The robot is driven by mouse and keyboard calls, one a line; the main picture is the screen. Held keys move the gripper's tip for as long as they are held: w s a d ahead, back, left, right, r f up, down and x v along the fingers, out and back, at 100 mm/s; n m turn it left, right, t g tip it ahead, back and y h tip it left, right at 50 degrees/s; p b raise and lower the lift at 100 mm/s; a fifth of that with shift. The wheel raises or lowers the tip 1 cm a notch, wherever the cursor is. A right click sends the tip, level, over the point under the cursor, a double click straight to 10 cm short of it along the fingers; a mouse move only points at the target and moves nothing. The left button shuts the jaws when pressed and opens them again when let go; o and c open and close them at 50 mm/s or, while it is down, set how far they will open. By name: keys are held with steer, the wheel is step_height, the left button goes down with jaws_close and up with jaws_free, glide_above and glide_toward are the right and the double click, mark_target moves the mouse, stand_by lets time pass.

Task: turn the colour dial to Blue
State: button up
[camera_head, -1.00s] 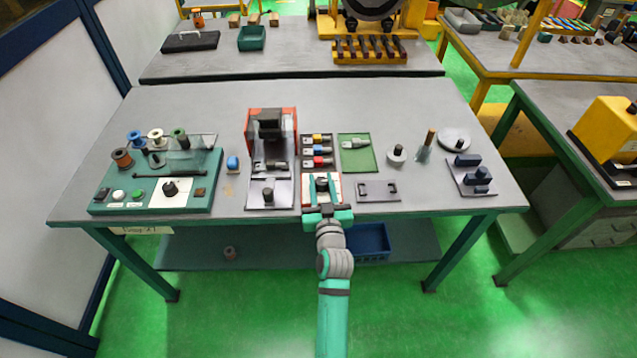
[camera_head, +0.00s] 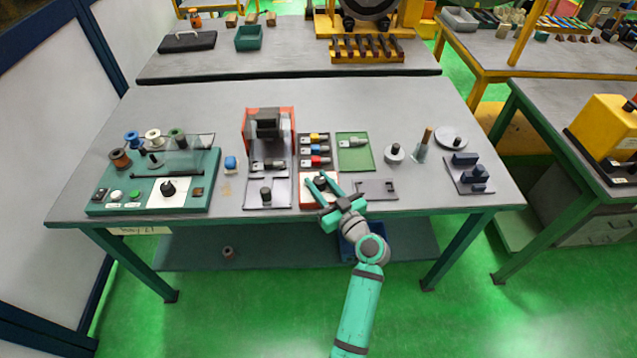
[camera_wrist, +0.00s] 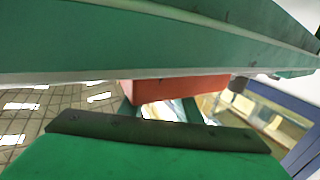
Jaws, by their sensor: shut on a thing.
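The colour dial (camera_head: 320,183) appears as a small dark knob on a white-topped box with a red front (camera_head: 306,202), near the table's front edge. My gripper (camera_head: 321,180) is at the box from the front right, its fingers shut around the knob and turned at an angle. The fingers hide most of the knob, and its pointer and any colour labels are too small to read. In the wrist view, my green finger parts fill much of the picture and the box's red side (camera_wrist: 175,90) shows between them. The knob is not clear there.
A tray of connectors with yellow, blue and red parts (camera_head: 315,150) lies just behind the box. A grey plate (camera_head: 372,189) lies close on the right, and a black post (camera_head: 266,194) on the left. A green station (camera_head: 150,165) with a separate black knob stands further left.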

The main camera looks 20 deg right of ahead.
steer(key=shift+y, duration=0.3)
steer(key=o, duration=1.1)
steer(key=shift+w, duration=0.15)
steer(key=shift+c, duration=0.2)
steer(key=shift+a, duration=0.2)
steer(key=shift+s+d, duration=0.35)
steer(key=shift+s, duration=0.1)
steer(key=v, duration=1)
steer(key=shift+a, duration=0.2)
steer(key=shift+r, duration=0.1)
steer(key=shift+w, duration=0.1)
